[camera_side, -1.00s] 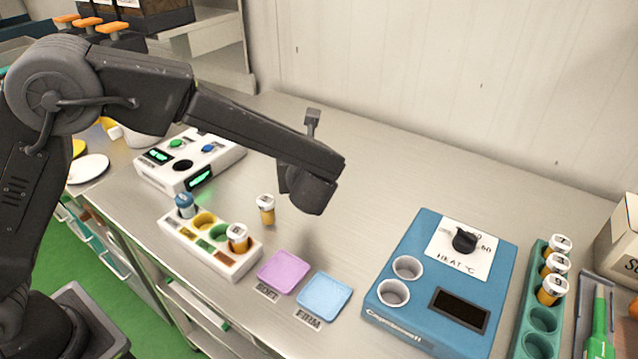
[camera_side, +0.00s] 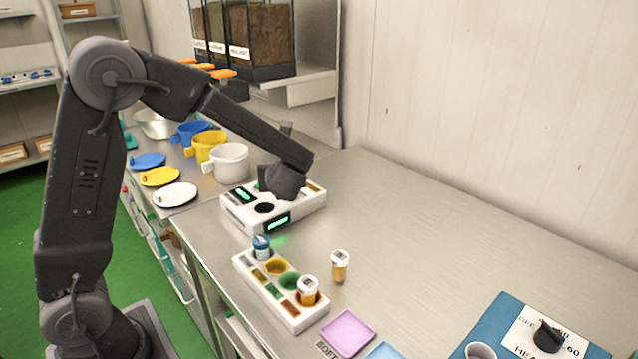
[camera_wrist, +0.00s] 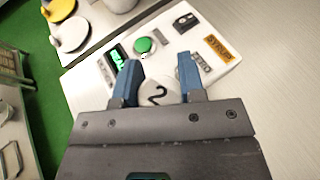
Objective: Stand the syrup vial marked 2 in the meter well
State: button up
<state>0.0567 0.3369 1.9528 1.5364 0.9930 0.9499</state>
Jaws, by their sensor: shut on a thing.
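My gripper (camera_wrist: 158,75) is shut on the syrup vial marked 2 (camera_wrist: 158,94). Its white cap with the "2" shows between the two blue fingers in the wrist view. In the side view my gripper (camera_side: 283,185) is over the white meter (camera_side: 243,215), and I cannot make out the vial there. The meter well (camera_side: 264,208) is a dark round hole in the meter's top, left of and below my gripper in the picture. In the wrist view the meter (camera_wrist: 85,90) lies beyond the fingers, and its well is hidden. I cannot tell how high the vial is.
White, yellow and blue pots stand behind the meter. The table at right back is clear.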

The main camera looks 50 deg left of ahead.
jog(key=shift+n+g, duration=0.5)
jog(key=shift+g, duration=0.1)
jog(key=shift+s+a+f, duration=0.4)
jog(key=shift+a+f, duration=0.3)
jog(key=shift+f, duration=0.3)
jog(key=shift+s+a+f, duration=0.4)
jog(key=shift+a+f, duration=0.3)
jog(key=shift+f, duration=0.35)
jog(key=shift+s+a+f, duration=0.4)
jog(key=shift+a+f, duration=0.3)
jog(key=shift+f, duration=0.3)
jog(key=shift+f+y, duration=0.3)
jog(key=shift+f, duration=0.3)
jog(key=o, duration=0.6)
jog(key=shift+o, duration=0.2)
jog(key=v, duration=1.1)
jog(key=shift+s+r, duration=0.1)
